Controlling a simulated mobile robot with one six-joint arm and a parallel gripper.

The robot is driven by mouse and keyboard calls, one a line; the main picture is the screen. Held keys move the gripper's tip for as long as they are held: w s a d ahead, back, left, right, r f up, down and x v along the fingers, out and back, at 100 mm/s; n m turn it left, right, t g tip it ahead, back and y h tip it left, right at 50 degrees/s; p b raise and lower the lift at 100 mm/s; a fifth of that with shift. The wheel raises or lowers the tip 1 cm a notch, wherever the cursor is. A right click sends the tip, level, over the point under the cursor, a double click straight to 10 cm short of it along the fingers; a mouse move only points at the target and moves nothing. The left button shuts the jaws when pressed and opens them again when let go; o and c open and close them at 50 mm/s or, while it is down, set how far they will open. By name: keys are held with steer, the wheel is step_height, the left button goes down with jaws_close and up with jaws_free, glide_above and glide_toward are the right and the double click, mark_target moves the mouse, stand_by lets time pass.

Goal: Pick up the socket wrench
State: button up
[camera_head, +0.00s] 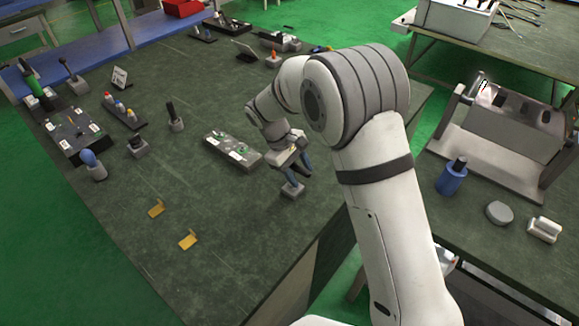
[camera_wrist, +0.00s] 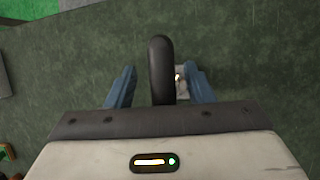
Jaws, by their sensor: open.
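The socket wrench (camera_wrist: 161,65) appears in the wrist view as a dark, rounded upright handle, which I take to be the wrench. It stands between the two blue fingers of my gripper (camera_wrist: 160,88), with a gap visible on each side. My gripper is open. In the head view my gripper (camera_head: 297,172) points down over a small grey block (camera_head: 292,190) near the right edge of the green table. A bit of this grey block (camera_wrist: 180,84) also shows beside the handle in the wrist view. The wrench is hidden by my gripper in the head view.
A grey plate with small fittings (camera_head: 232,149) lies left of my gripper. A black-handled tool in a block (camera_head: 174,118) stands farther left. Two yellow brackets (camera_head: 187,240) lie at the front of the green table (camera_head: 235,215). The table between is clear.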

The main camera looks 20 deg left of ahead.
steer(key=shift+c, duration=0.2)
jaws_close()
stand_by(0.3)
steer(key=shift+r, duration=0.1)
